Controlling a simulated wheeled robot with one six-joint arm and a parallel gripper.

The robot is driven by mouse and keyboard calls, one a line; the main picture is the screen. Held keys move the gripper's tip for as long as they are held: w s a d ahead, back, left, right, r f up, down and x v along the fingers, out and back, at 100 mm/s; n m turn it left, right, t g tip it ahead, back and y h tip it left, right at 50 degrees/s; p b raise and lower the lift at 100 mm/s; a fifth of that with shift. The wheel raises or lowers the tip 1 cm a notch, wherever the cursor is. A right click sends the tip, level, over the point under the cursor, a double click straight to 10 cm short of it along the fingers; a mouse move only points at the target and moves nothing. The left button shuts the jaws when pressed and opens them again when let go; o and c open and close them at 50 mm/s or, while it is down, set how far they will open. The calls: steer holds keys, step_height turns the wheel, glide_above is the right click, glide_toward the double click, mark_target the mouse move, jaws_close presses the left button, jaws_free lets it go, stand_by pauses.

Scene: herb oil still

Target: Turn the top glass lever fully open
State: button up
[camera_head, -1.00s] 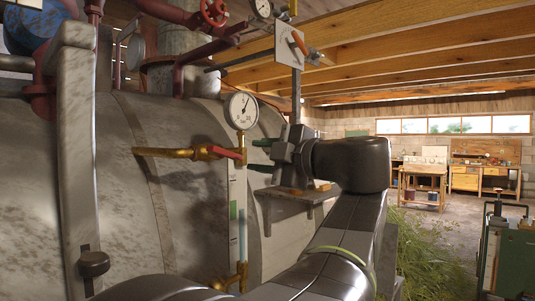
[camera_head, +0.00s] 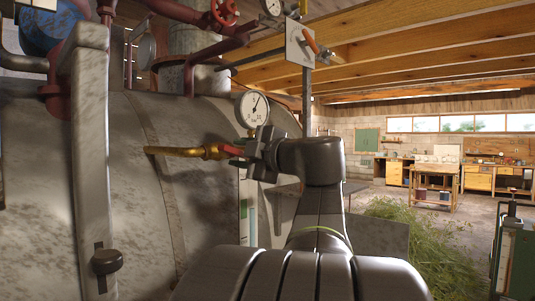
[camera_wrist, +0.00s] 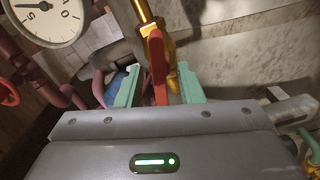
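The top glass lever (camera_head: 234,151) is a short red handle on a brass valve (camera_head: 212,152), just below the pressure gauge (camera_head: 253,109) on the still's side. In the wrist view the red lever (camera_wrist: 159,68) stands between the two green fingers of my gripper (camera_wrist: 156,88), with the brass valve body (camera_wrist: 172,70) behind it. My gripper (camera_head: 245,153) is open around the lever, with a gap visible on each side. In the head view its body hides the fingertips and part of the lever. The sight glass (camera_head: 251,212) below is partly hidden by my arm.
The large grey tank (camera_head: 110,180) fills the left, with a pale upright post (camera_head: 90,150) before it. A metal plate with an orange lever (camera_head: 301,45) hangs above my wrist. Cut herbs (camera_head: 400,225) lie at right; a workbench (camera_head: 436,185) stands far behind.

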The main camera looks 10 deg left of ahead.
jaws_close()
steer(key=shift+n+p, duration=0.3)
steer(key=shift+n, duration=1.7)
jaws_free()
